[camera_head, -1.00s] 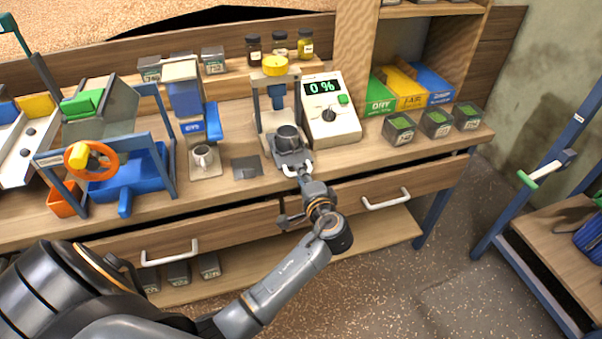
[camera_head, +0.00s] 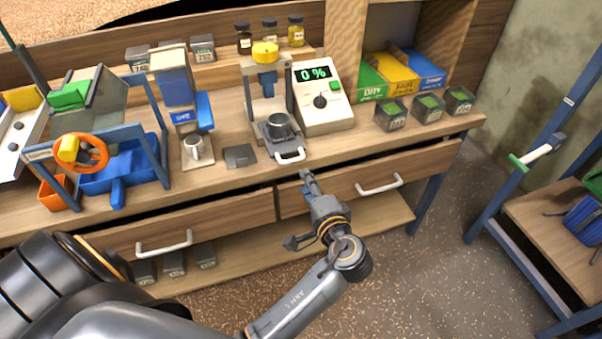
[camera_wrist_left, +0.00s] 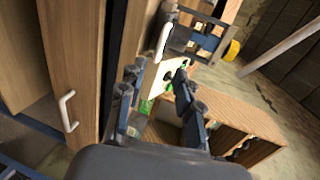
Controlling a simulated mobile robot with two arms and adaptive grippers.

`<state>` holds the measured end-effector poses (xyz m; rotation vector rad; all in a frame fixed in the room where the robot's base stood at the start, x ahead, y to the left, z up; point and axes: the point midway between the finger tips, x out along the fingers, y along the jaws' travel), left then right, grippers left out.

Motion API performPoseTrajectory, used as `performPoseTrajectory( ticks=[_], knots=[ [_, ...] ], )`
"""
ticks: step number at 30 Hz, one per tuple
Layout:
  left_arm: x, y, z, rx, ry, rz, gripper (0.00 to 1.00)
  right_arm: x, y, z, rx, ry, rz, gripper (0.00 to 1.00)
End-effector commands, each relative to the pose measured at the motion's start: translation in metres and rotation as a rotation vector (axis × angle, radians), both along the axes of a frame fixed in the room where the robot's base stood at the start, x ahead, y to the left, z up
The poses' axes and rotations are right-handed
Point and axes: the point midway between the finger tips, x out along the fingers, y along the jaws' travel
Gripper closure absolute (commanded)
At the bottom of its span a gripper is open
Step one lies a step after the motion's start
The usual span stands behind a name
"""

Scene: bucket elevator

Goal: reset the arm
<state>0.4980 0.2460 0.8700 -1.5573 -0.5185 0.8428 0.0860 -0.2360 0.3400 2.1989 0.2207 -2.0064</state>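My left gripper (camera_head: 308,184) is in front of the bench edge, above the drawer front, with its arm coming up from the bottom of the head view. It is empty and apart from the white handle (camera_head: 291,157) of the small press stand, which holds a dark cup (camera_head: 279,126). In the left wrist view, the two fingers of the left gripper (camera_wrist_left: 158,82) stand apart with a gap between them. That white handle (camera_wrist_left: 163,41) shows beyond the fingers. My right gripper is in neither view.
A meter (camera_head: 322,97) reading 0 % stands right of the press. A grey mug (camera_head: 197,148) sits under the blue machine at left. Drawer handles (camera_head: 380,184) stick out from the bench front. A blue-framed rack (camera_head: 540,175) stands at right, with open floor between.

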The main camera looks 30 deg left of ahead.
Motion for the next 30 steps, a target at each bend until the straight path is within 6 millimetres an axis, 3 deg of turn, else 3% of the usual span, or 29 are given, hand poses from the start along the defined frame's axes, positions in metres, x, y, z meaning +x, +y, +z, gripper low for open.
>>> performPoseTrajectory(
  ticks=[6,23,26,29,30],
  knots=[
    [-0.01,-0.012,0.003,0.0,0.0,0.001,0.66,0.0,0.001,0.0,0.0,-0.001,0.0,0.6],
    [-0.009,-0.013,-0.003,-0.003,0.011,-0.009,0.66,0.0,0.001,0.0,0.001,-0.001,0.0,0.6],
    [-0.005,-0.019,-0.032,-0.026,0.059,-0.053,0.66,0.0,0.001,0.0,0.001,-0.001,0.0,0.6],
    [-0.003,-0.03,-0.089,-0.084,0.146,-0.127,0.66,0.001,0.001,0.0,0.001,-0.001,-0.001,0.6],
    [-0.005,-0.034,-0.118,-0.119,0.189,-0.16,0.66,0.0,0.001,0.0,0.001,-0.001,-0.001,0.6]
  ],
)
